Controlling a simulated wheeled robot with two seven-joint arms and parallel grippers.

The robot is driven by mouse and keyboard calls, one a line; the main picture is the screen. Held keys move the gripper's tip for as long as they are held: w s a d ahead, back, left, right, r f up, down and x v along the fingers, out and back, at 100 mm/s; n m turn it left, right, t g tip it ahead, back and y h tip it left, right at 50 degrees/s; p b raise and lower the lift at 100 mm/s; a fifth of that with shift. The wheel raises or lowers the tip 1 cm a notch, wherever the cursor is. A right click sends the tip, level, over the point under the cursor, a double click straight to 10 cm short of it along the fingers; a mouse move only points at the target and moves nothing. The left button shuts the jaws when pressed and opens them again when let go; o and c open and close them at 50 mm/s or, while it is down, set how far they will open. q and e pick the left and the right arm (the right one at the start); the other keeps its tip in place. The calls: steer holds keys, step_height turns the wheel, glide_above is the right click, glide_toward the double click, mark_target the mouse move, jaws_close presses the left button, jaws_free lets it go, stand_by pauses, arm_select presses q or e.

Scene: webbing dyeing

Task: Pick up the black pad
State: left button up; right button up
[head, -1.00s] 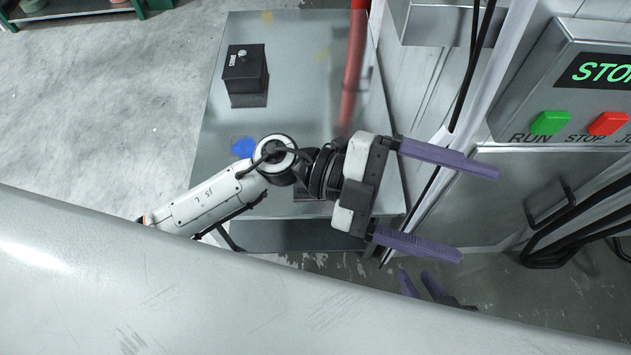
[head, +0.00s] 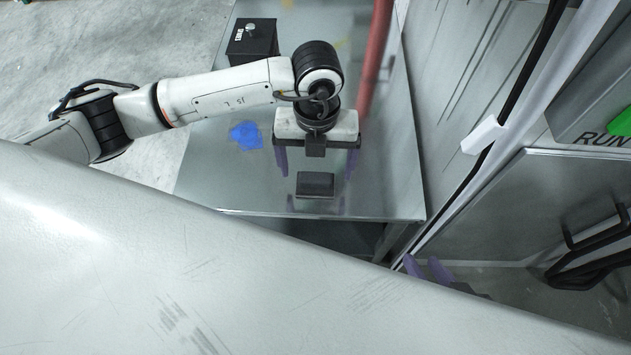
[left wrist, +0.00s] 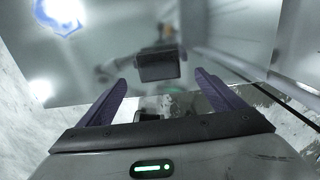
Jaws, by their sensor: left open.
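The black pad (head: 315,184) lies flat near the front edge of the metal table (head: 390,195). It also shows in the left wrist view (left wrist: 158,65), ahead of the fingers. My left gripper (head: 316,172) points down over the table, with its purple fingers on either side of the pad in the head view. In the left wrist view the fingers (left wrist: 160,92) are wide apart with nothing between them, and the pad is beyond their tips.
A black box with a knob (head: 252,40) stands at the table's back left. A blue patch (head: 245,135) marks the table left of my gripper. A red hose (head: 374,65) runs along the right side. A metal cabinet with a black handle (head: 597,240) stands at the right.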

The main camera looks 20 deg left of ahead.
mark_target(315, 179)
arm_select(q)
step_height(315, 179, down, 5)
steer(key=shift+s+a+b, duration=0.1)
steer(key=shift+b, duration=0.7)
arm_select(e)
steer(key=shift+w+a+f+g, duration=0.2)
steer(key=shift+a+f+g, duration=0.25)
steer(key=shift+f, duration=0.25)
arm_select(q)
steer(key=c, duration=1.2)
step_height(315, 179, up, 10)
steer(key=p, duration=0.3)
steer(key=shift+r, duration=0.1)
steer(key=o, duration=0.6)
steer(key=c, duration=0.4)
steer(key=shift+c, duration=0.2)
arm_select(e)
steer(key=shift+s+d+r+t, duration=0.2)
steer(key=shift+d+r+t, duration=0.1)
steer(key=shift+d+r, duration=0.2)
steer(key=shift+s+d+r+t, duration=0.25)
steer(key=shift+d+r, duration=0.1)
steer(key=shift+r, duration=0.1)
